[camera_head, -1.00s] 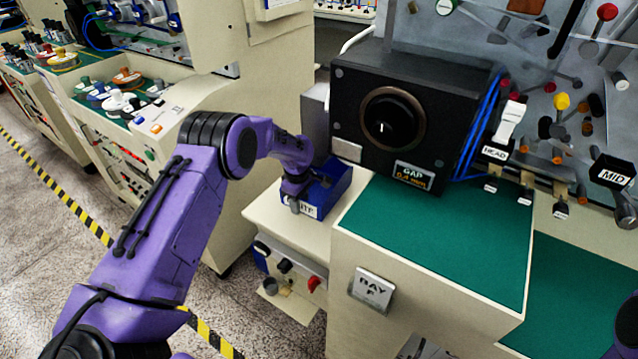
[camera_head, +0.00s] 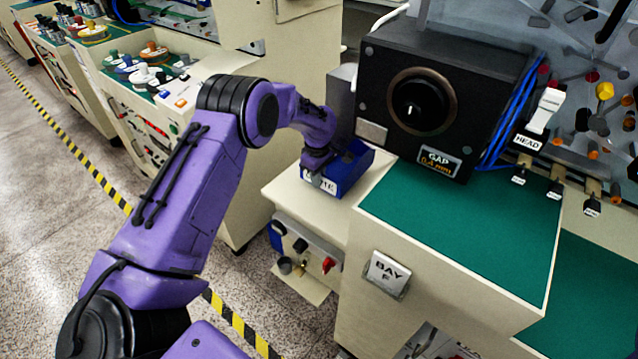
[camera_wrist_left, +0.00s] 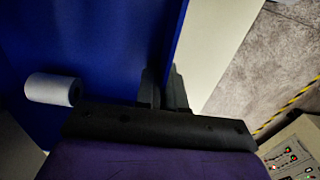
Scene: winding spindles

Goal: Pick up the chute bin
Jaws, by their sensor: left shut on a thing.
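The chute bin is a blue open box (camera_head: 352,170) with a white label on its front, partly readable. In the head view it is at the cream ledge (camera_head: 290,195), left of the black gap box; I cannot tell whether its base touches the ledge. My left gripper (camera_head: 318,172) is at its front left side, with the fingertips partly hidden. In the left wrist view, the gripper (camera_wrist_left: 164,88) is shut on the bin's thin wall, and the blue inside (camera_wrist_left: 90,45) fills the left. A pale cylinder (camera_wrist_left: 53,89) lies inside. My right gripper is out of view.
The black gap box (camera_head: 440,95) with its big dial stands close to the right of the bin. A green-topped bench (camera_head: 470,225) is at the front right. A knob panel (camera_head: 300,250) is below the ledge. Open floor lies to the left.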

